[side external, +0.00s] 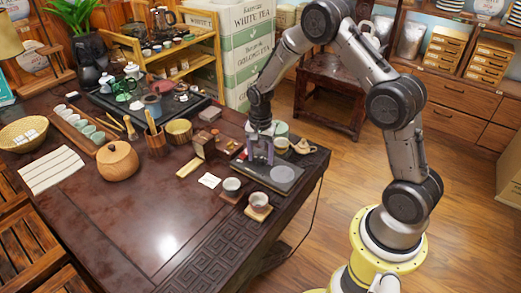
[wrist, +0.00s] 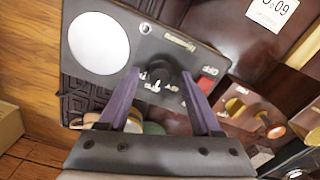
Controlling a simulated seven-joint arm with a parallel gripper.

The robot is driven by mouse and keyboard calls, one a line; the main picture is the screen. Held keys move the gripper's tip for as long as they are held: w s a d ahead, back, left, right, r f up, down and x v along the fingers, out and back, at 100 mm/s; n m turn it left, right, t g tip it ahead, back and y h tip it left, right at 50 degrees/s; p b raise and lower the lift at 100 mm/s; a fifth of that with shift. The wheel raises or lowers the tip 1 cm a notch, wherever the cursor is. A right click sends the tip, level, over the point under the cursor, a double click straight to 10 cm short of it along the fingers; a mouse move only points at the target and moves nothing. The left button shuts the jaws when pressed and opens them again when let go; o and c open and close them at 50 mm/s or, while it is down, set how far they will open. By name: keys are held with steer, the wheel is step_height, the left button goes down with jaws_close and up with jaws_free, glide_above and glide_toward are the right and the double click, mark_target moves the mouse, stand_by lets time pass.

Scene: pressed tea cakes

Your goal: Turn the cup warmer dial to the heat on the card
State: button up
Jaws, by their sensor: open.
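The cup warmer (side external: 256,172) is a dark flat slab near the table's right edge, with a pale round plate. In the wrist view, the warmer (wrist: 118,62) fills the upper middle, its plate (wrist: 99,43) at upper left. The black dial (wrist: 160,71) sits between my fingertips; pale marks lie around it, too small to read surely. My gripper (wrist: 160,82) is open, with purple fingers on either side of the dial; I cannot tell whether they touch it. In the side view, my gripper (side external: 261,155) hides the dial. A white card (side external: 210,181) lies left of the warmer; it is cut off in the wrist view (wrist: 272,12), its print partly readable.
Two cups on coasters, a grey one (side external: 232,185) and another (side external: 259,200), stand in front of the warmer. A wooden box (side external: 204,144) is to the left. The table's front middle is clear.

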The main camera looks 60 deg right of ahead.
step_height(320, 180, up, 14)
stand_by(0.5)
steer(key=shift+f, duration=0.1)
step_height(320, 180, up, 10)
steer(key=t, duration=0.2)
glide_above(260, 158)
steer(key=s+a, duration=0.2)
steer(key=a, duration=0.1)
steer(key=s+a+r+n+t, duration=0.2)
steer(key=s+a+r+n, duration=0.2)
steer(key=s+r, duration=0.3)
steer(key=s+a+f+n, duration=0.1)
steer(key=s+f+n, duration=0.1)
steer(key=s+n, duration=0.3)
steer(key=s+a+f+n+t, duration=0.1)
steer(key=s+n, duration=0.4)
steer(key=s, duration=0.7)
steer(key=shift+a+f+t, duration=0.3)
steer(key=shift+f, duration=0.35)
